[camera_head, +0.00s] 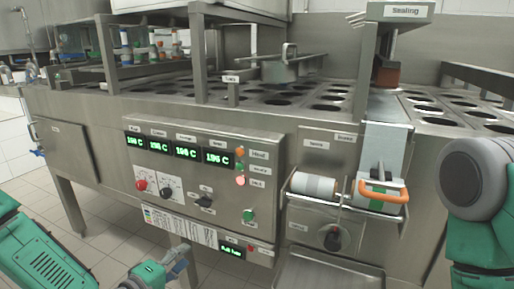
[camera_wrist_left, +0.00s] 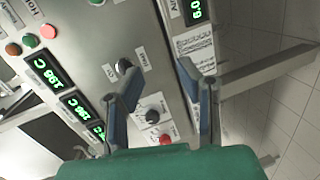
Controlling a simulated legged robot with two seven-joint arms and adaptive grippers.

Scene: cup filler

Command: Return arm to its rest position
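My left gripper (camera_head: 178,264) is at the bottom of the head view, in front of and below the control panel (camera_head: 182,187) of the steel machine. Its green wrist and grey-blue fingers show there, and its arm comes in from the left. In the left wrist view the gripper (camera_wrist_left: 162,76) has its two fingers apart, with nothing between them. The panel's black knob (camera_wrist_left: 153,116) and red button (camera_wrist_left: 165,139) show behind the gap. My right arm shows at the right edge of the head view, but its gripper is out of view.
The panel has green-lit displays (camera_head: 186,153), buttons and knobs. Right of it are a white roll (camera_head: 313,185) and an orange handle (camera_head: 383,191). A steel tray (camera_head: 328,275) juts out below. Tiled floor (camera_head: 100,231) lies open at lower left.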

